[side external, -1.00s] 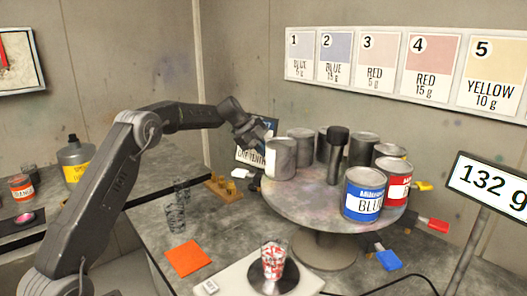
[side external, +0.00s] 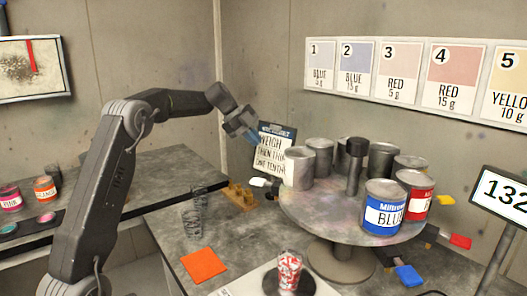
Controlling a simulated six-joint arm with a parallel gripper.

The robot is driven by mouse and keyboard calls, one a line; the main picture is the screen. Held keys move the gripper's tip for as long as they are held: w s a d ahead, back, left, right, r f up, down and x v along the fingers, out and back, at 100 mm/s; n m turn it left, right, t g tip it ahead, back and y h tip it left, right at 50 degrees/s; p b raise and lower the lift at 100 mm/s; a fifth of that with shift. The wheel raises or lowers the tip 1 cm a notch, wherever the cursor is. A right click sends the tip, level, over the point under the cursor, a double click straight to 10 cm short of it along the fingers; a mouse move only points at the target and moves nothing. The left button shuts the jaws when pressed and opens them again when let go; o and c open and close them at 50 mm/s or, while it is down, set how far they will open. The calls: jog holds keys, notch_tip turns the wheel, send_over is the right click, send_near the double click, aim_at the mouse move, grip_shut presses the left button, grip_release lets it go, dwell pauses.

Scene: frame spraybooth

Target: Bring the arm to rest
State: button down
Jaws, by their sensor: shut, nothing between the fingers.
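My gripper (side external: 256,137) hangs in the air at the end of my arm, in front of the clipboard sign (side external: 273,150) and left of the turntable's cans. Its fingers look closed with nothing between them. The round turntable (side external: 305,212) carries several plain metal cans, a blue-labelled can (side external: 384,208) and a red-labelled can (side external: 416,196), around a dark central post (side external: 353,168). My gripper is apart from the nearest metal can (side external: 299,168).
A cup with red and white pattern (side external: 290,272) stands on a dark round scale pan. An orange square (side external: 204,265) and clear cups (side external: 193,217) are on the bench. A wooden block (side external: 240,196) is below my gripper. A display (side external: 506,198) stands at right.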

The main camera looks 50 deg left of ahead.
jog(key=s+d+r+n+g+y, duration=0.15)
jog(key=s+d+n, duration=0.25)
jog(key=s+d, duration=0.4)
jog(key=s+d+r+n+y, duration=0.1)
jog(key=s+d+r+n, duration=0.3)
jog(key=d, duration=0.6)
jog(key=s+d+f+n+y, duration=0.1)
jog(key=s+d+f+n, duration=0.3)
jog(key=s, duration=0.6)
jog(key=s+d+f+n+t+y, duration=0.1)
jog(key=s+d+f+n, duration=0.3)
jog(key=s, duration=0.6)
jog(key=shift+d+f+n, duration=0.35)
jog(key=shift+f+n, duration=0.25)
jog(key=shift+t, duration=0.25)
